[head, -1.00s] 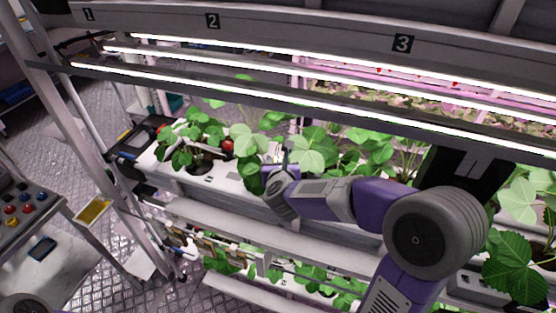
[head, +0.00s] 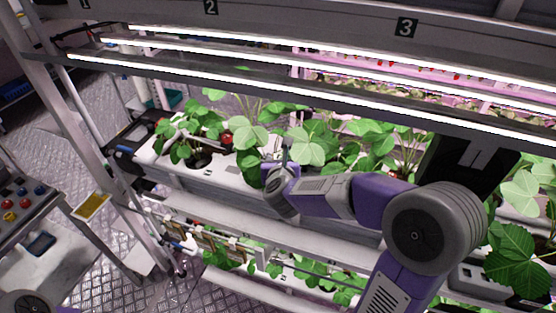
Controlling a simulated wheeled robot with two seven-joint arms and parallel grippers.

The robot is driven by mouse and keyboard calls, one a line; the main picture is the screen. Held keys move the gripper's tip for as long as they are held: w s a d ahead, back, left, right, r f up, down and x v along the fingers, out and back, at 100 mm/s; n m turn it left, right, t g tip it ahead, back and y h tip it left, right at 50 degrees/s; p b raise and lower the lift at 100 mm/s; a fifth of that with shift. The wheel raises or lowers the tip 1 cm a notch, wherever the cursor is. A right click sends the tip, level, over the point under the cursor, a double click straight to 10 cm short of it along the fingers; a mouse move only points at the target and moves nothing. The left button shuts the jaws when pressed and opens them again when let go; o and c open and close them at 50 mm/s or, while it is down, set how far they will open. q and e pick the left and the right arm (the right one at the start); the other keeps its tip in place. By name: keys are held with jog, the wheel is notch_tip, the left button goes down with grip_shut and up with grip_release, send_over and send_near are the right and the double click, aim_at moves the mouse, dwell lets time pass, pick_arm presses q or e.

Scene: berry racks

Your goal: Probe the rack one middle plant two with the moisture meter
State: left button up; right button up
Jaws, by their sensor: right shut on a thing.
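The middle shelf of the rack (head: 228,176) is a white trough with leafy berry plants. One plant (head: 190,135) with a red berry (head: 226,137) grows at its left end. A second, taller plant (head: 310,145) stands to the right, behind my right gripper. My right gripper (head: 278,172) is at the trough's front edge, among the leaves, shut on a small grey thing that looks like the moisture meter (head: 285,155). The meter is mostly hidden by the gripper, and I cannot tell whether its probe touches soil. My left gripper is out of view.
Bright light bars (head: 300,97) run just above the plants. A lower shelf (head: 240,236) with more plants lies beneath. A rack post (head: 85,150) stands at the left. A panel with coloured buttons (head: 22,203) is at the far left.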

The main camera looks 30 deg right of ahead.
jog(key=shift+f+b, duration=0.55)
jog(key=shift+b, duration=0.6)
dwell(1.4)
jog(key=shift+f, duration=0.15)
jog(key=shift+f+b, duration=1.55)
jog(key=shift+b, duration=0.5)
jog(key=o, duration=1.3)
jog(key=shift+s, duration=0.1)
jog(key=o, duration=0.3)
jog(key=shift+o, duration=0.2)
jog(key=shift+a, duration=0.1)
